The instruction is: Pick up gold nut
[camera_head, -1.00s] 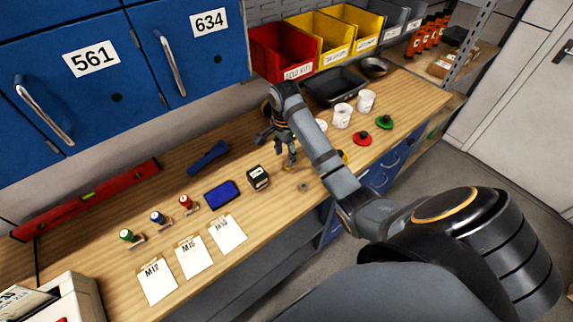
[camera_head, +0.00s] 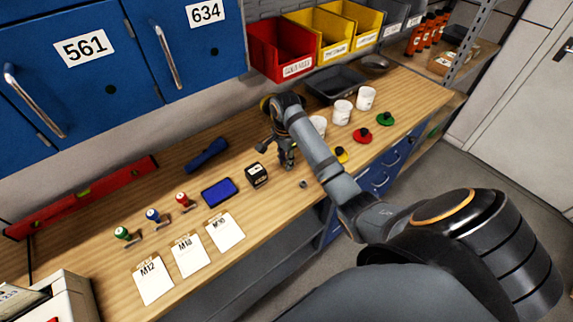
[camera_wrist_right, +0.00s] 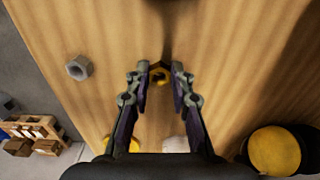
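The gold nut (camera_wrist_right: 158,71) lies on the wooden workbench in the right wrist view, between and beyond my two fingertips. My right gripper (camera_wrist_right: 161,84) is open there, with a finger on each side of the nut; I cannot tell whether they touch it. In the head view my right gripper (camera_head: 287,161) points down close to the bench top, and the gold nut cannot be made out there. My left gripper is not in view.
A grey nut (camera_wrist_right: 78,68) lies beside my gripper. A black-sided stamp block (camera_head: 257,175) stands left of it, and a blue ink pad (camera_head: 217,192) lies farther left. White cups (camera_head: 342,113) stand to the right. A red bin (camera_head: 282,50) is behind.

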